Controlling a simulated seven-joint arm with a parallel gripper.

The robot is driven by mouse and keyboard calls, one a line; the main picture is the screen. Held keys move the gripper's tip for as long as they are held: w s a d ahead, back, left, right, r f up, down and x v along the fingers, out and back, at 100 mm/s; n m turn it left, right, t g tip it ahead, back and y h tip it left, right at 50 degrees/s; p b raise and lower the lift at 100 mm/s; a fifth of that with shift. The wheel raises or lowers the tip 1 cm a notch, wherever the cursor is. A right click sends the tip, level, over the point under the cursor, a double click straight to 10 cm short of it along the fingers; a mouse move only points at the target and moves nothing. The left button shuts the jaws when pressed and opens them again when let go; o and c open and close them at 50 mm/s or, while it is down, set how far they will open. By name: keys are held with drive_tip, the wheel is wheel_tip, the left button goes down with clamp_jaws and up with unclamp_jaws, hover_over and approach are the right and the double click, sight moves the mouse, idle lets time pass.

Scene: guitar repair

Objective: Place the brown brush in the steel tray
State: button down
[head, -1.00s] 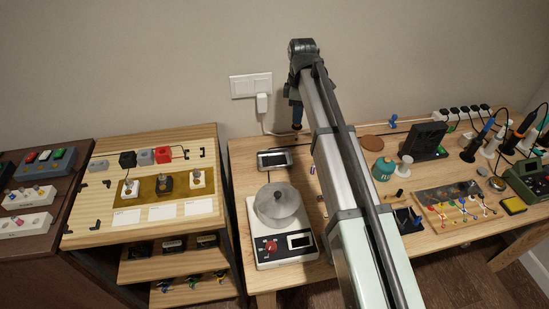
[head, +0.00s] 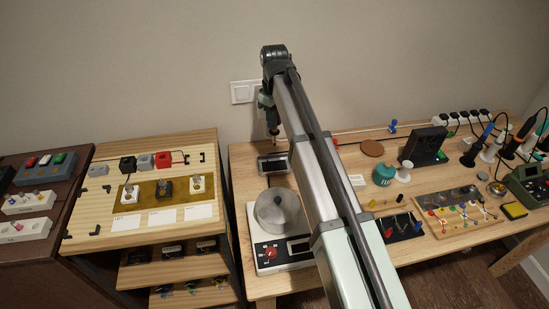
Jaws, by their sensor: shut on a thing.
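The steel tray (head: 262,166) is a small grey rectangular tray near the back left of the wooden bench, behind the white hot plate. My gripper (head: 271,118) is above it, pointing down, and appears in the picture just behind and over the tray. It is shut on a thin brownish thing, the brown brush (head: 273,131), whose lower end hangs down above the tray, apart from it as far as I can tell. My arm hides the grip itself in part. The inside of the tray is dark and small.
A wall socket (head: 241,93) is behind my gripper. A teal jar (head: 384,172) and a dark stand (head: 423,146) are to the right. My arm hides the bench middle.

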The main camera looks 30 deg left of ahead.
sight(274, 138)
wheel_tip(274, 138, down, 10)
drive_tip(key=shift+r, duration=0.1)
idle(0.4)
drive_tip(key=c, duration=1.1)
unclamp_jaws()
drive_tip(key=shift+o, duration=0.2)
wheel_tip(274, 138, up, 12)
drive_tip(key=shift+r, duration=0.1)
